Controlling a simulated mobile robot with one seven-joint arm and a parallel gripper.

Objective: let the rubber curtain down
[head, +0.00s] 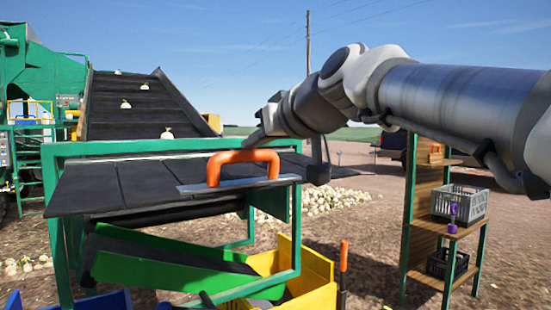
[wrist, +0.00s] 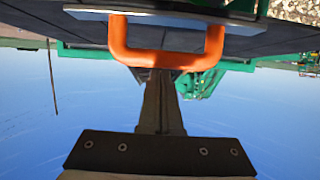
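The rubber curtain (head: 120,183) is a row of black flaps. It lies raised and almost level across the top of the green frame (head: 200,146). An orange handle (head: 243,156) stands on a grey metal strip (head: 240,186) along the curtain's near right edge. The handle also fills the top of the wrist view (wrist: 165,60), which is upside down. My gripper (head: 255,138) is at the handle's top bar from above and right. In the wrist view a dark finger (wrist: 158,105) reaches the bar, its tip hidden behind it. Whether the fingers are closed around the bar cannot be seen.
Below the frame are a green chute (head: 160,262) and a yellow bin (head: 318,285). A conveyor (head: 140,108) with several onions rises behind. An upright orange-handled tool (head: 343,258) stands beside the bin.

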